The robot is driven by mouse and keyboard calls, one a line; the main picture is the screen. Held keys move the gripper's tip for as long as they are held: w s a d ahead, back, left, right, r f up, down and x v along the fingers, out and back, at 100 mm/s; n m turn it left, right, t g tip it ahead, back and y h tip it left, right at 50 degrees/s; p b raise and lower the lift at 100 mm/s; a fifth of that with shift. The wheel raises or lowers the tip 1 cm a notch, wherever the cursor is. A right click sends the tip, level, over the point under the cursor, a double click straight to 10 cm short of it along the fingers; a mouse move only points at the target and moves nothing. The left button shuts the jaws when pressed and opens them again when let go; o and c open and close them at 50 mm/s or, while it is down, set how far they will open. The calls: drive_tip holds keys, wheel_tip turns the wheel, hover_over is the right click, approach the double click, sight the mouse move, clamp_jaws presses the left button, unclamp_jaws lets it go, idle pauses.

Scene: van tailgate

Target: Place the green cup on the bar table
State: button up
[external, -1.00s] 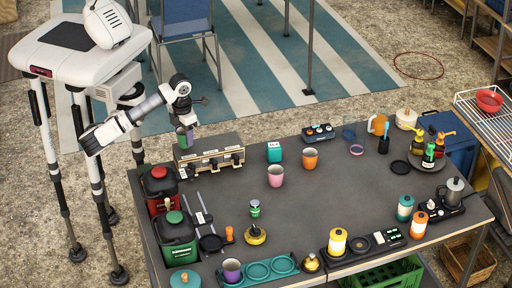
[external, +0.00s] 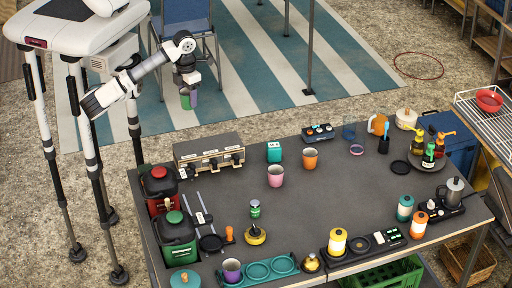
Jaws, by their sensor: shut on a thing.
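My gripper (external: 187,88) is beyond the far left corner of the dark-topped table, above the ground and striped mat. It is shut on the green cup (external: 185,103), which hangs below it, clear of any surface. A purple patch shows at the cup's right side; I cannot tell whether it is part of the cup or a second thing. The dark-topped table (external: 330,205) fills the lower middle of the external view. I cannot tell whether it is the bar table; no other surface in view is clearly that.
On the table are a stove-like box (external: 208,150), a pink cup (external: 276,175), an orange cup (external: 310,158), red and green canisters (external: 176,240) and several bottles. The centre is bare. A blue chair (external: 184,25) stands behind my arm; a wire rack (external: 490,110) is at right.

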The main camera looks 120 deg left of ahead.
drive_tip(key=w+d+f+m+b, duration=0.2)
drive_tip(key=w+f+b, duration=0.2)
drive_tip(key=w, duration=0.6)
drive_tip(key=w+d+f+m+b, duration=0.2)
drive_tip(key=w+f+b, duration=0.15)
drive_tip(key=w, duration=0.65)
wheel_tip(320, 180, down, 20)
drive_tip(key=shift+w+f, duration=0.1)
drive_tip(key=shift+w, duration=0.05)
drive_tip(key=o, duration=1)
wheel_tip(320, 180, up, 12)
drive_tip(key=shift+r, duration=0.15)
